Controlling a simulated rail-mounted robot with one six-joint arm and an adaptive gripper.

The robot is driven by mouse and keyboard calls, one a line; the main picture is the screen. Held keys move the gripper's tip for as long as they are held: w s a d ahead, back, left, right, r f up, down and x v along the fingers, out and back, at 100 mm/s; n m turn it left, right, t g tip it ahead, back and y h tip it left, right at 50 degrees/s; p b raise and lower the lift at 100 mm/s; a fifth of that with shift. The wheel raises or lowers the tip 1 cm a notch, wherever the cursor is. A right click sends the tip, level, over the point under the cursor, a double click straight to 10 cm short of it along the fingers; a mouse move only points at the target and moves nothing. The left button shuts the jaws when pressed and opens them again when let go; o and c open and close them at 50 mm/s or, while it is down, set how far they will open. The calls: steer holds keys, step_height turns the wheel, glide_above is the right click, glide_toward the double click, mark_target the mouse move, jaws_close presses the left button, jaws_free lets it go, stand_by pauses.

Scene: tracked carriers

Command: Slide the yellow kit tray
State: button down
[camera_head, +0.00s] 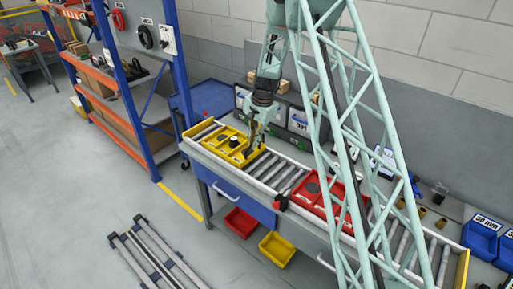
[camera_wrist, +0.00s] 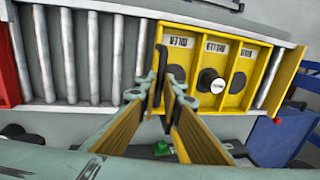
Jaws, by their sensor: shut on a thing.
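The yellow kit tray (camera_head: 213,150) lies on the roller track near its left end in the head view. In the wrist view the yellow tray (camera_wrist: 215,30) has three labelled compartments, with dark round parts and one white-and-black part inside. My gripper (camera_head: 249,148) is down at the tray's right end in the head view. In the wrist view my gripper (camera_wrist: 169,88) has its fingers close together on the tray's near-left end wall. The exact contact is partly hidden by the fingers.
A red tray (camera_head: 311,190) sits further right on the same track, with bare rollers (camera_head: 275,172) between. A yellow stop (camera_wrist: 288,72) stands at the track's end beyond the tray. Red (camera_head: 240,222) and yellow (camera_head: 277,249) bins sit below. My lattice column hides part of the track.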

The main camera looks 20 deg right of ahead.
steer(key=w+a, duration=0.2)
steer(key=w, duration=0.1)
steer(key=w+a, duration=0.2)
steer(key=w, duration=0.1)
steer(key=w+a, duration=0.1)
steer(key=w, duration=0.3)
steer(key=shift+w+a, duration=0.1)
steer(key=shift+a, duration=0.3)
steer(key=c, duration=2.8)
jaws_free()
steer(key=shift+r, duration=0.1)
steer(key=shift+s+d+r, duration=0.2)
steer(key=shift+s+r, duration=0.15)
steer(key=shift+r, duration=1.6)
steer(key=shift+s+d+r, duration=0.2)
steer(key=shift+s+r, duration=0.15)
steer(key=shift+r, duration=1.55)
steer(key=shift+s+d+r, duration=0.2)
steer(key=shift+s+r, duration=0.15)
steer(key=shift+r, duration=1.6)
